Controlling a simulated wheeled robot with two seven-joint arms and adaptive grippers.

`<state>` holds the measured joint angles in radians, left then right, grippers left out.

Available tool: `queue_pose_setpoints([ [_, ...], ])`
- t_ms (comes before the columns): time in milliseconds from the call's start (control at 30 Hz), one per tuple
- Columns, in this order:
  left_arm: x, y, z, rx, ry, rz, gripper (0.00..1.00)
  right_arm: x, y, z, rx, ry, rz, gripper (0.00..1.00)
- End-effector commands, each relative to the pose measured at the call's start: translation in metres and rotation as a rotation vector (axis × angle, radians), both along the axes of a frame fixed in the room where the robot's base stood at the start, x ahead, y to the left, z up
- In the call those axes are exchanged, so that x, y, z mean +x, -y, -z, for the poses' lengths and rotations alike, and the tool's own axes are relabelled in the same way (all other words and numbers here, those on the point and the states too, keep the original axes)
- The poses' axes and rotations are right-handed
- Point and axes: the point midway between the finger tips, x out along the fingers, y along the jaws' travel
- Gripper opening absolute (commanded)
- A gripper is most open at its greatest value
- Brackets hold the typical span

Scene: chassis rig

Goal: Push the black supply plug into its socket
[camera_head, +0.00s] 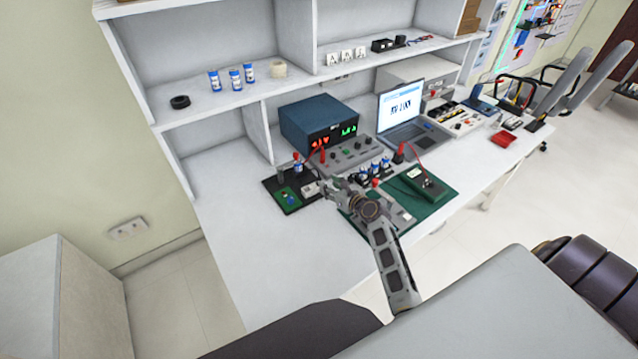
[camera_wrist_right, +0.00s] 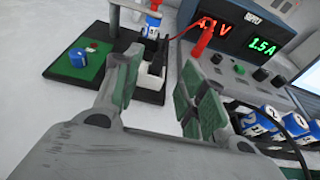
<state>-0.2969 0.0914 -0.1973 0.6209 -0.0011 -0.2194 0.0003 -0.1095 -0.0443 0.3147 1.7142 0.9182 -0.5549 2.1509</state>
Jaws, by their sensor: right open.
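My right gripper (camera_wrist_right: 160,85) is open, its two fingers apart; in the head view it (camera_head: 326,188) is over the bench by the black board. Between and beyond its fingers, in the wrist view, a small black piece that looks like the black plug (camera_wrist_right: 152,47) stands at a white block (camera_wrist_right: 151,78) on the board. I cannot tell whether it is seated in the block. The grey panel (camera_wrist_right: 225,80) in front of the supply (camera_wrist_right: 250,32) holds a red plug (camera_wrist_right: 203,40) and several dark round fittings. Which one is the black plug's socket is unclear. My left gripper is not seen.
The black board (camera_head: 272,184) carries a green plate with a blue knob (camera_wrist_right: 79,57). Blue-and-white cylinders (camera_wrist_right: 270,122) stand right of the gripper. A laptop (camera_head: 402,112) and a green mat (camera_head: 440,188) lie further right. The bench's left part is clear.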

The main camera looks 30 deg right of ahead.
Motion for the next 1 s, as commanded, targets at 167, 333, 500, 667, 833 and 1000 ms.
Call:
queue_pose_setpoints([
  [167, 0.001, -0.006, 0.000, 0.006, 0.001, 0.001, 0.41, 0.004, 0.000, 0.002, 0.000, -0.001, 0.000, 0.41],
  [333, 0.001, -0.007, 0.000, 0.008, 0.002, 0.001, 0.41, 0.004, -0.001, 0.002, 0.000, -0.001, 0.000, 0.41],
  [500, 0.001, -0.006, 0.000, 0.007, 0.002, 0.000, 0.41, 0.005, -0.001, 0.002, 0.000, -0.001, 0.000, 0.41],
  [667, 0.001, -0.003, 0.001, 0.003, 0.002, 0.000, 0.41, 0.012, -0.002, 0.003, -0.001, 0.000, -0.001, 0.41],
  [833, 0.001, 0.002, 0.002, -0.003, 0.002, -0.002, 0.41, 0.027, -0.004, 0.008, 0.000, 0.000, -0.001, 0.41],
  [1000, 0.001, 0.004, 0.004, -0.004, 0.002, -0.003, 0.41, 0.041, -0.006, 0.013, 0.000, -0.001, -0.001, 0.41],
])
